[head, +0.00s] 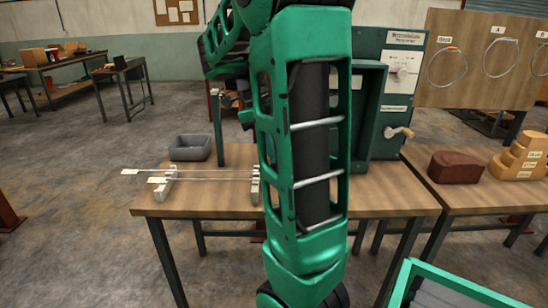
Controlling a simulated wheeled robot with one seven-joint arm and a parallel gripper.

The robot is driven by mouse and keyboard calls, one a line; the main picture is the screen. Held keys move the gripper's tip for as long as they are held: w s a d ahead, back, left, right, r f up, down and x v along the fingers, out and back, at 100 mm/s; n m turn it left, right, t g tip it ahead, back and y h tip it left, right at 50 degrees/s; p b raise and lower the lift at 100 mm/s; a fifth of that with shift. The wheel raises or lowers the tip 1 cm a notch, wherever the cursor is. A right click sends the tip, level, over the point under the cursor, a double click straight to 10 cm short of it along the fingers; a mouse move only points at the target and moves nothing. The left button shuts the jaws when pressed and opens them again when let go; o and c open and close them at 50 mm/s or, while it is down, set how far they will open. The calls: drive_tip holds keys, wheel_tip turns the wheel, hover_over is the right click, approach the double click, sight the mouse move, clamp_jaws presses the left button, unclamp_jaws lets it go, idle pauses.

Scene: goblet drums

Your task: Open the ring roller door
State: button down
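A dark green machine with a printed label, most likely the ring roller (405,85), stands at the back right of the near workbench. My green arm fills the middle of the head view and hides much of the machine's left side. My gripper does not show clearly; it is hidden behind the arm or outside the picture.
The workbench (390,200) holds a grey tray (190,147) and thin rods (210,175) on pale supports. A right-hand bench carries a reddish-brown block (454,167) and stacked wooden blocks (522,155). A green-edged bin (445,285) is at lower right.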

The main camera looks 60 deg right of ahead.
drive_tip(key=shift+w+r, duration=0.1)
drive_tip(key=shift+w, duration=0.25)
drive_tip(key=c, duration=1.8)
unclamp_jaws()
